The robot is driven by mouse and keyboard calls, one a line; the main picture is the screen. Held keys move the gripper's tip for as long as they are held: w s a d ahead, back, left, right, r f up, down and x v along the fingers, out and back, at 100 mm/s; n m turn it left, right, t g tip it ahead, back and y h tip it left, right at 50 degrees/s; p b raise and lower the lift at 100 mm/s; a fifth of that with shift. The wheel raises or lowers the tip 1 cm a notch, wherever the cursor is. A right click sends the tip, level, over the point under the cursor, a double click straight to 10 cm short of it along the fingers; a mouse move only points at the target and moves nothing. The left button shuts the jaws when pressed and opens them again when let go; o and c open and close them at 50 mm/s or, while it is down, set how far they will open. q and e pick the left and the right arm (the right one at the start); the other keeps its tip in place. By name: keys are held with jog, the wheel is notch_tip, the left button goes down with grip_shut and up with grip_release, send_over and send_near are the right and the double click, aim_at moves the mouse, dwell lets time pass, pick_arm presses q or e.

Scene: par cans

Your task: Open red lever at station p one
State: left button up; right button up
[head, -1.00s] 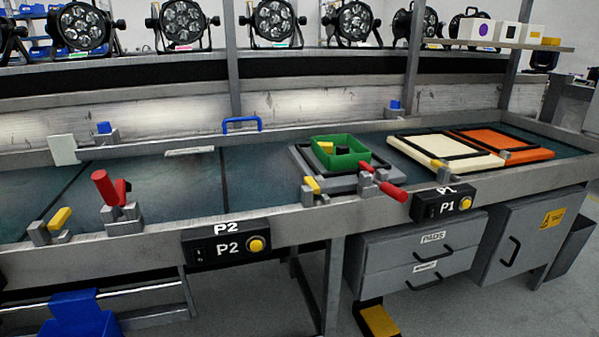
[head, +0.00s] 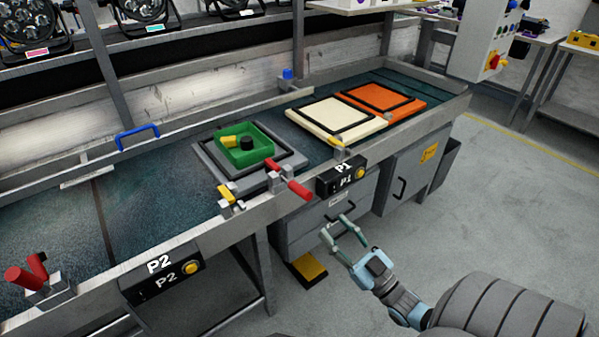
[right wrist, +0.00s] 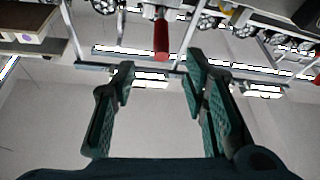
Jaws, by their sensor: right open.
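The red lever (head: 291,187) at station P1 lies low and sticks out over the front rail, just left of the black P1 box (head: 341,177). Its red handle (right wrist: 161,40) also shows in the right wrist view, at the top, beyond and between my fingers. My right gripper (head: 337,228) is open and empty, in front of the bench and lower right of the lever in the head view, apart from it. Its two fingers (right wrist: 157,82) stand wide in the right wrist view. My left gripper is in neither view.
Behind the lever, a green tray (head: 243,158) sits on a grey frame pad. Cream (head: 334,121) and orange (head: 381,100) pads lie to its right. Another red lever stands at P2 (head: 24,277). Drawers and a cabinet (head: 410,178) are under the bench. The floor at right is clear.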

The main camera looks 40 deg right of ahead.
aim_at(299, 190)
jog(key=b+x, duration=0.1)
jog(key=x, duration=1.2)
jog(key=shift+w+a+b, duration=0.1)
jog(key=shift+w+b, duration=0.3)
grip_shut()
